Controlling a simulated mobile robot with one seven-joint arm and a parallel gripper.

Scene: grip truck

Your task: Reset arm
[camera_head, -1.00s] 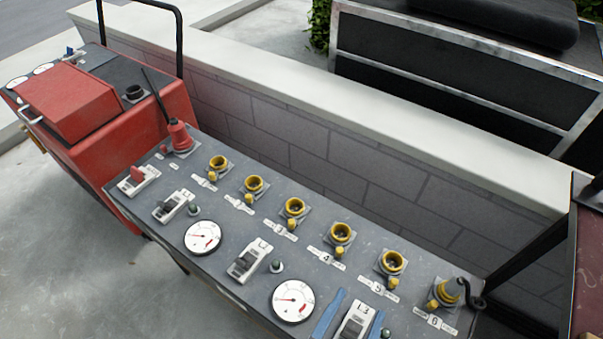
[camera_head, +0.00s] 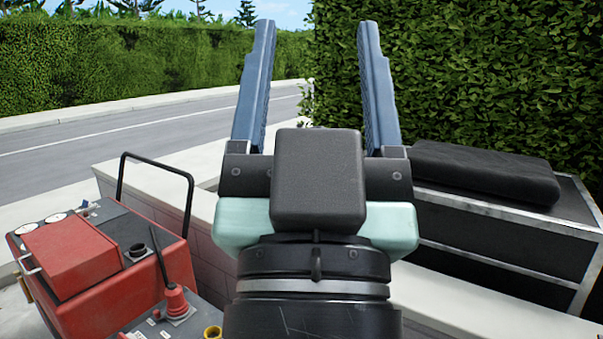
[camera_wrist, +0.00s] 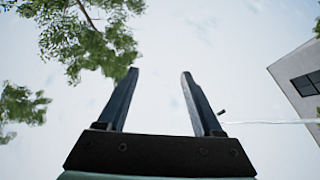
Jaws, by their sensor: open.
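My gripper (camera_head: 312,85) is raised in front of the head camera with its two blue fingers pointing up. The fingers are wide apart with nothing between them. In the wrist view my gripper (camera_wrist: 158,100) is also open and empty against a pale sky.
A red generator (camera_head: 75,255) with a black handle stands at the left. A low wall (camera_head: 205,205) runs behind the panel. A black case (camera_head: 520,225) with metal edges is at the right. A hedge (camera_head: 460,75) and a road (camera_head: 100,145) lie beyond. The wrist view shows tree branches (camera_wrist: 85,35) and a building (camera_wrist: 300,80).

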